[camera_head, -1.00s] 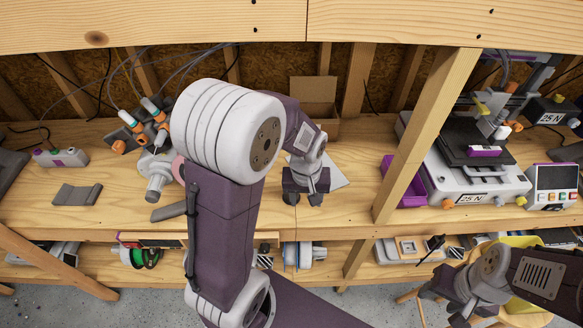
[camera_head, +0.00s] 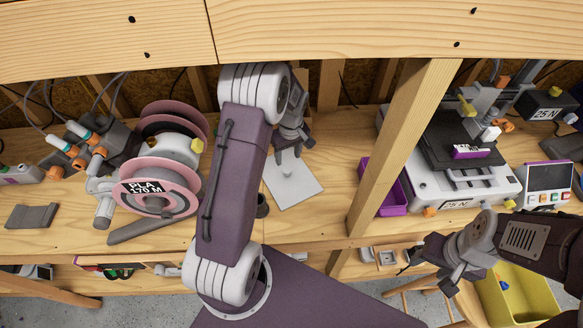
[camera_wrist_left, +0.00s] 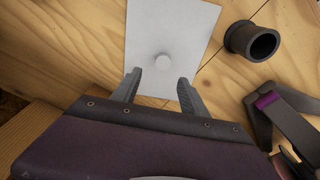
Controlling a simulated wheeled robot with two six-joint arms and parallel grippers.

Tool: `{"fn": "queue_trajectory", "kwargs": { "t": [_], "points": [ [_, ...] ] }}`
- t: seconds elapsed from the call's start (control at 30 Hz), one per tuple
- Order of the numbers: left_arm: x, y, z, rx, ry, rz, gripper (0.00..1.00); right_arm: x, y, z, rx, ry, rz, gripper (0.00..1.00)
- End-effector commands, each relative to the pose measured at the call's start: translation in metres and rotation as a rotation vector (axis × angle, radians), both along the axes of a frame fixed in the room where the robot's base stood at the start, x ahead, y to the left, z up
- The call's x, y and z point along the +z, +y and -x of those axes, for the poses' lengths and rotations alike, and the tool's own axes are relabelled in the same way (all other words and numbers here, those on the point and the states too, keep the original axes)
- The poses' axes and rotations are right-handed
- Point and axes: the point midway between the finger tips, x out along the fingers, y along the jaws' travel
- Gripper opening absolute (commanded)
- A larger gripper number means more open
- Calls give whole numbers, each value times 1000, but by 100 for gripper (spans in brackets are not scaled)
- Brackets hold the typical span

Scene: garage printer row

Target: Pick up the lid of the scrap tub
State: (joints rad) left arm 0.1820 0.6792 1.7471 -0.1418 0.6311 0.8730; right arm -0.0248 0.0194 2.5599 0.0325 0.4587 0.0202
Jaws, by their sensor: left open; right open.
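My left gripper (camera_head: 290,153) is open at the lid's far edge in the head view. My right gripper (camera_head: 422,270) is open and empty, low in front of the bench. A yellow tub (camera_head: 530,297) stands at the lower right.
A pink filament spool (camera_head: 150,168) is on the left. A wooden post (camera_head: 402,145), a purple tray (camera_head: 395,200) and a printer (camera_head: 470,190) are to the right. A shelf beam (camera_head: 390,30) crosses above.

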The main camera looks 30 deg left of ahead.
Motion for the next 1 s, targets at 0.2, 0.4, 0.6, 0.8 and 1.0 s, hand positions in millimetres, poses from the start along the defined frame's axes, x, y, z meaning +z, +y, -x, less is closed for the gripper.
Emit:
{"fn": "queue_trajectory", "kwargs": {
  "t": [0.2,0.4,0.6,0.8,1.0],
  "points": [
    [-31,3,-1,0,4,1,52,7,0,0,0,0,0,51],
    [-41,3,-1,-1,4,1,52,10,0,0,0,0,0,51],
    [-77,5,-3,0,4,1,52,18,0,0,0,0,0,51],
    [-86,6,-4,-1,1,1,52,18,0,0,0,0,0,51],
    [-86,6,-4,-1,1,1,24,18,0,0,0,0,0,51]
  ]
}}
